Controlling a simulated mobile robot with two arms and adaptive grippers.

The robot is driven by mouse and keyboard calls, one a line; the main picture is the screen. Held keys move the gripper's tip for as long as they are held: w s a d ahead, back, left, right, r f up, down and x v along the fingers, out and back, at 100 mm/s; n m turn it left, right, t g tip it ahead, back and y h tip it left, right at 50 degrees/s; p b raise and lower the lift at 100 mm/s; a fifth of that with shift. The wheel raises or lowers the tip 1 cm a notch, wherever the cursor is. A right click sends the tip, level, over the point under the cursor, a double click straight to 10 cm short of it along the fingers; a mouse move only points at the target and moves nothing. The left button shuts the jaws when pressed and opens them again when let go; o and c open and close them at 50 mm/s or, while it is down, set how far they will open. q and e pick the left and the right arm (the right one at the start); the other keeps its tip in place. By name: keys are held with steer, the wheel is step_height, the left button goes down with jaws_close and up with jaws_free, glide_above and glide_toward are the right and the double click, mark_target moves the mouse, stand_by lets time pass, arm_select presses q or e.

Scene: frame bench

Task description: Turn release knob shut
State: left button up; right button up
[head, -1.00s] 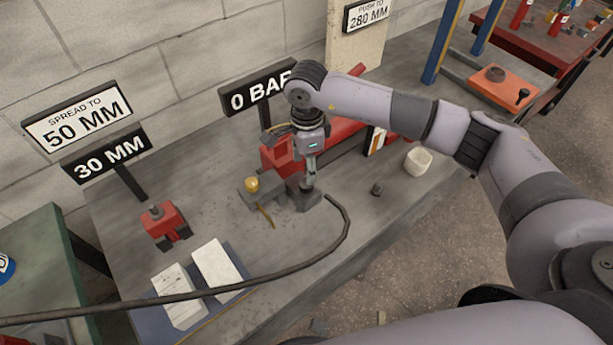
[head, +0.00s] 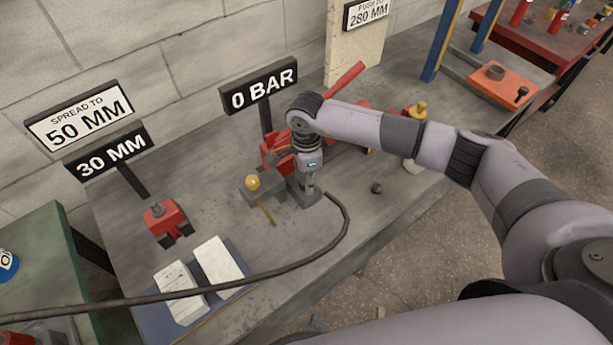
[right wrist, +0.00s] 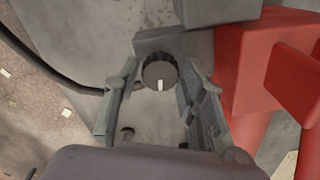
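The release knob (right wrist: 160,73) is a dark round knob with a white pointer mark, on a grey block, in the right wrist view. The mark points toward the bottom of that picture. My right gripper (right wrist: 158,78) is open, with one finger on each side of the knob; I cannot tell whether either finger touches it. In the head view my right gripper (head: 309,194) points down at the grey block beside the red pump (head: 272,148) and hides the knob. A sign reading 0 BAR (head: 259,87) stands behind. My left gripper is not in view.
A black hose (head: 345,225) runs from the block across the bench (head: 215,215). A brass-coloured ball (head: 252,182) on a grey block is just left of my right gripper. The pump's red handle (head: 345,82) rises behind my arm. A small red tool (head: 165,222) stands left.

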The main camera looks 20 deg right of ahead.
steer(key=c, duration=0.7)
steer(key=shift+c, duration=0.2)
steer(key=shift+m, duration=0.3)
steer(key=shift+f+m+b, duration=0.1)
steer(key=shift+m+b, duration=0.7)
steer(key=shift+m, duration=0.2)
steer(key=m+b, duration=0.1)
steer(key=m, duration=0.1)
steer(key=shift+m, duration=0.4)
steer(key=m+b, duration=0.2)
steer(key=m, duration=0.8)
steer(key=shift+b, duration=0.4)
steer(key=shift+m, duration=0.4)
steer(key=shift+w, duration=0.1)
